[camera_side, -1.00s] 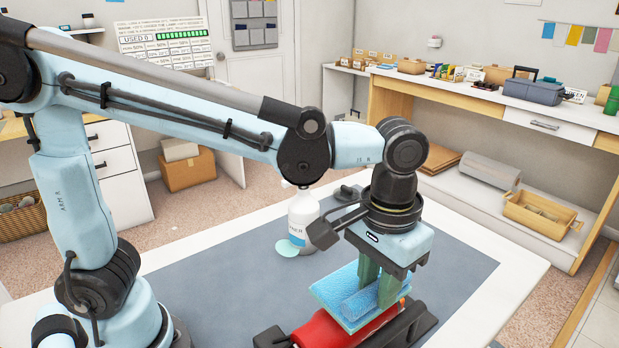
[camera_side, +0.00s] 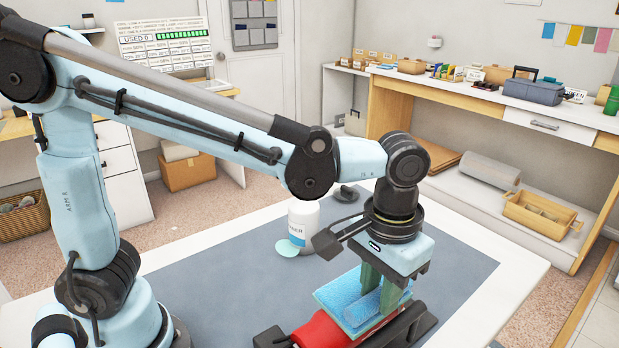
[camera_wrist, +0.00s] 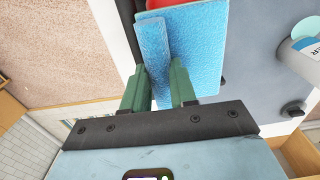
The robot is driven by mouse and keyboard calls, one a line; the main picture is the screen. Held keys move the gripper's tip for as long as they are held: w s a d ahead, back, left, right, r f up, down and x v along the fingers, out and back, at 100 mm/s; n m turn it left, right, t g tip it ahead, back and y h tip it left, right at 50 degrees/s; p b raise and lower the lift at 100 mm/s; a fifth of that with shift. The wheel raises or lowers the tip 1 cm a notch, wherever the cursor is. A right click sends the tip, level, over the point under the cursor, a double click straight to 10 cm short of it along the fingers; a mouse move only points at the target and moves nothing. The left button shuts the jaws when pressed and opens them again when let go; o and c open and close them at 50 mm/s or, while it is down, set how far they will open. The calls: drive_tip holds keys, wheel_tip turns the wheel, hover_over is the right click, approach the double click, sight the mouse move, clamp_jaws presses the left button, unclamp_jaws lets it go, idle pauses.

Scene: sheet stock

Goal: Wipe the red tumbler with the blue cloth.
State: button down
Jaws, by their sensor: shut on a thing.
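The blue cloth (camera_side: 338,297) is a folded textured piece with a raised fold, pinched between the green fingers of my gripper (camera_side: 380,292). In the wrist view the cloth (camera_wrist: 196,50) spreads ahead of my gripper (camera_wrist: 160,76), with the fold between the fingers. The red tumbler (camera_side: 318,330) lies on its side in a black cradle (camera_side: 418,326). The cloth lies over the tumbler's right part and hides it; whether they touch I cannot tell for sure. In the wrist view only a bit of the red tumbler (camera_wrist: 160,4) shows past the cloth.
A white bottle (camera_side: 303,222) stands behind the cradle on the grey mat (camera_side: 225,285), with a pale blue disc (camera_side: 290,248) by it. It also shows in the wrist view (camera_wrist: 302,58). The mat left of the cradle is clear. A shelf bench (camera_side: 470,95) stands farther back.

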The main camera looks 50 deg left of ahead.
drive_tip(key=shift+w, duration=1)
drive_tip(key=shift+s, duration=1.35)
drive_tip(key=shift+r, duration=3.5)
drive_tip(key=shift+a, duration=0.1)
